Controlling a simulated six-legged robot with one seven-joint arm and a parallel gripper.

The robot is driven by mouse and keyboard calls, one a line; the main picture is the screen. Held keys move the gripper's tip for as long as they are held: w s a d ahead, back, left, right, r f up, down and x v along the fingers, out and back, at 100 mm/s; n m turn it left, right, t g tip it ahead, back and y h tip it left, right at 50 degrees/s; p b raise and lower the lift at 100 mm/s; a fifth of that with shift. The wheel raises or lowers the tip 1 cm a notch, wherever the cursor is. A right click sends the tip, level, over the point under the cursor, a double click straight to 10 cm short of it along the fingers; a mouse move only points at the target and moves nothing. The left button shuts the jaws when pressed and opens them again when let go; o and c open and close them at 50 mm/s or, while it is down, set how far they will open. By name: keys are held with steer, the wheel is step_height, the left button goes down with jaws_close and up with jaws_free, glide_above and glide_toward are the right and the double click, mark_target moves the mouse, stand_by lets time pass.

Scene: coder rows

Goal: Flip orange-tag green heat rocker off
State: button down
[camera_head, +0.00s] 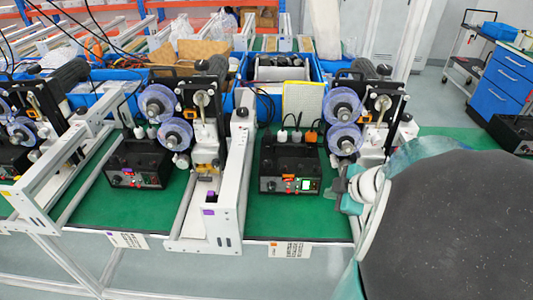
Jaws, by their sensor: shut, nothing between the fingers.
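A black control box (290,162) stands on the green bench mat right of centre. Its front panel carries an orange tag (288,178) and a lit green heat rocker (306,184), with a dark knob to the left. I cannot tell the rocker's tilt at this size. My gripper (341,187) is at the end of my arm, just right of the box and apart from the rocker in the picture. It looks shut and empty; its fingers are small and partly hidden by my arm. A label with an orange mark (289,250) is on the bench edge below.
Another control box (137,165) with a purple tag stands left, beyond a white rail frame (228,200). Reel machines with purple discs (344,105) stand behind. My large arm link covers the right front. Green mat (270,222) in front of the box is clear.

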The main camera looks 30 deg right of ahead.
mark_target(306, 186)
steer(key=shift+s+f+y, duration=0.1)
steer(key=shift+f+y, duration=0.2)
steer(key=shift+f, duration=0.1)
steer(key=shift+a+f, duration=0.1)
steer(key=x, duration=0.9)
steer(key=shift+f, duration=0.2)
steer(key=w+d, duration=0.1)
steer(key=w, duration=0.2)
steer(key=shift+d+r, duration=0.1)
steer(key=shift+d, duration=0.3)
steer(key=shift+w+d+r, duration=0.1)
steer(key=shift+w+d, duration=0.15)
steer(key=shift+w, duration=0.1)
